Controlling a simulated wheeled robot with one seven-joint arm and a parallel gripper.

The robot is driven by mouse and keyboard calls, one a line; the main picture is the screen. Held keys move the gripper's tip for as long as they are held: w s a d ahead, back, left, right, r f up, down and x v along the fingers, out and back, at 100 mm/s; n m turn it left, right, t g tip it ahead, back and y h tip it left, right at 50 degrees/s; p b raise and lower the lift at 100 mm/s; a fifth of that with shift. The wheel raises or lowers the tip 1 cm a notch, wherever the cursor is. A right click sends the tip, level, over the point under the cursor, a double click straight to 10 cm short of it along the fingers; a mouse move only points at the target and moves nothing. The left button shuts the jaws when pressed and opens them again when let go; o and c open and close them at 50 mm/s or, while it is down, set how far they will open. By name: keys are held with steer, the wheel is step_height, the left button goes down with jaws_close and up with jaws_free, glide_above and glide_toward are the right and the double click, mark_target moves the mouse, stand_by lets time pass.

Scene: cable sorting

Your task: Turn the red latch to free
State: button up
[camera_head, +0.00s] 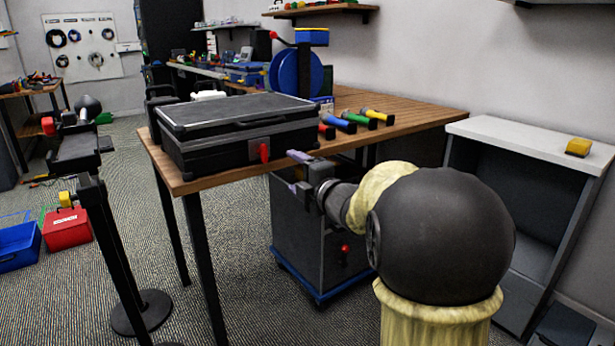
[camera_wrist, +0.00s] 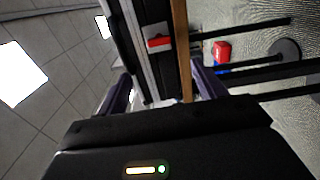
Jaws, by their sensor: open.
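The red latch (camera_head: 264,152) is on the front face of the black case (camera_head: 240,110), which lies closed on the wooden table. In the head view the latch stands roughly upright. It also shows in the wrist view (camera_wrist: 159,42), ahead of and between my two fingers. My gripper (camera_head: 293,171) is open and empty, a short way right of the latch in the head view and apart from it. Its purple fingers also show in the wrist view (camera_wrist: 160,72), spread to either side. Nothing hides the latch.
The wooden table (camera_head: 420,105) holds several colored-handled tools and a blue spool (camera_head: 297,72) behind the case. A grey cabinet (camera_head: 310,235) with a red knob stands below my gripper. A black stand (camera_head: 110,240) is at left, near a red bin (camera_head: 67,229) and blue bin (camera_head: 18,246).

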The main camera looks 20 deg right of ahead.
steer(key=v, duration=0.4)
steer(key=shift+p, duration=0.3)
steer(key=shift+m, duration=0.3)
